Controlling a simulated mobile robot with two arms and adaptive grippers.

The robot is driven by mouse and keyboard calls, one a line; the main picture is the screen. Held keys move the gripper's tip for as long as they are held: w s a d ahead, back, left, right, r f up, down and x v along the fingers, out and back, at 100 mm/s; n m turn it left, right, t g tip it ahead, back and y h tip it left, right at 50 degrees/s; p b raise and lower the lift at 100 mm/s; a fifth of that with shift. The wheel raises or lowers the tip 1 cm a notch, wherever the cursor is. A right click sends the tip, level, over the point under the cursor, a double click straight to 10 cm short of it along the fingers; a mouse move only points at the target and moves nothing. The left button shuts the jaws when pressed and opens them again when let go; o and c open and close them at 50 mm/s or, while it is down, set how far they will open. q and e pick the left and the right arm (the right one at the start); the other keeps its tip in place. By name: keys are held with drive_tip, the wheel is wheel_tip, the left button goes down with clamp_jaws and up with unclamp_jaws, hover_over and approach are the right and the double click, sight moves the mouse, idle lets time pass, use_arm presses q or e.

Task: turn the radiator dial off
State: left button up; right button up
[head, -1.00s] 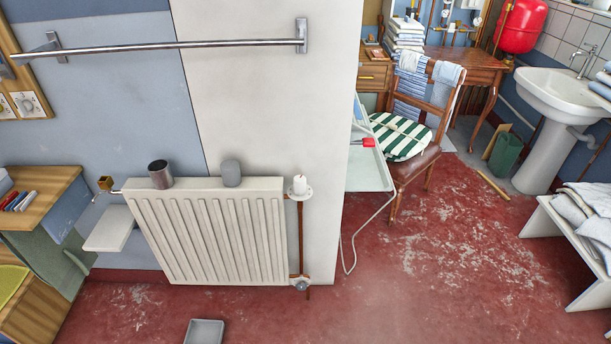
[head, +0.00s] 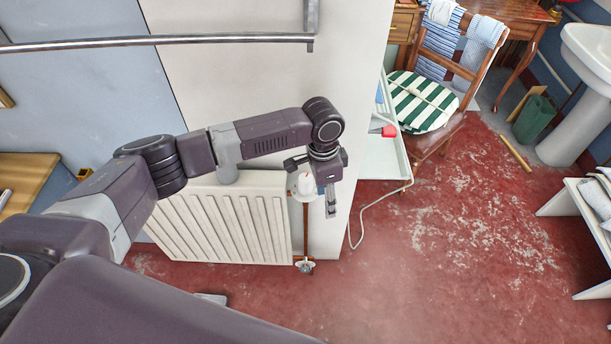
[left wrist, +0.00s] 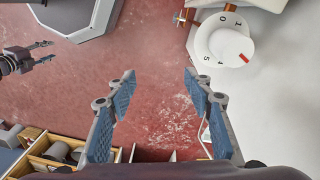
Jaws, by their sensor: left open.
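The white radiator dial (head: 305,184) sits at the top right end of the white radiator (head: 222,225). In the left wrist view the dial (left wrist: 232,46) shows at the upper right, with a red mark toward its lower right and numerals on the collar. I cannot tell which numeral the mark meets. My left gripper (head: 312,188) is close to the dial in the head view; its fingers (left wrist: 159,74) are apart and empty, with the dial outside the gap in the left wrist view. My right gripper (left wrist: 44,52) shows at the left wrist view's left edge, fingers apart.
A towel rail (head: 160,41) runs along the wall above the radiator. A copper pipe (head: 305,232) drops below the dial. A wooden chair (head: 462,85) with a striped cushion and a pale board stand to the right. Red floor (head: 420,280) lies open in front.

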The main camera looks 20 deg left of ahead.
use_arm(q)
wheel_tip(320, 180, up, 4)
drive_tip(key=r+n+y, duration=0.1)
hover_over(305, 178)
drive_tip(key=shift+d+f, duration=0.15)
drive_tip(key=shift+f, duration=0.1)
wheel_tip(305, 178, down, 6)
drive_tip(key=shift+w+f+p, duration=0.1)
drive_tip(key=shift+p, duration=0.35)
drive_tip(key=shift+f, duration=0.6)
use_arm(e)
drive_tip(key=shift+w+r, duration=0.45)
drive_tip(key=shift+w, duration=0.25)
use_arm(q)
drive_tip(key=c, duration=1.2)
drive_tip(key=shift+o, duration=0.2)
use_arm(e)
drive_tip(key=shift+a+r, duration=0.1)
drive_tip(key=shift+a, duration=0.05)
use_arm(q)
drive_tip(key=shift+n, duration=0.3)
use_arm(e)
drive_tip(key=shift+r, duration=0.1)
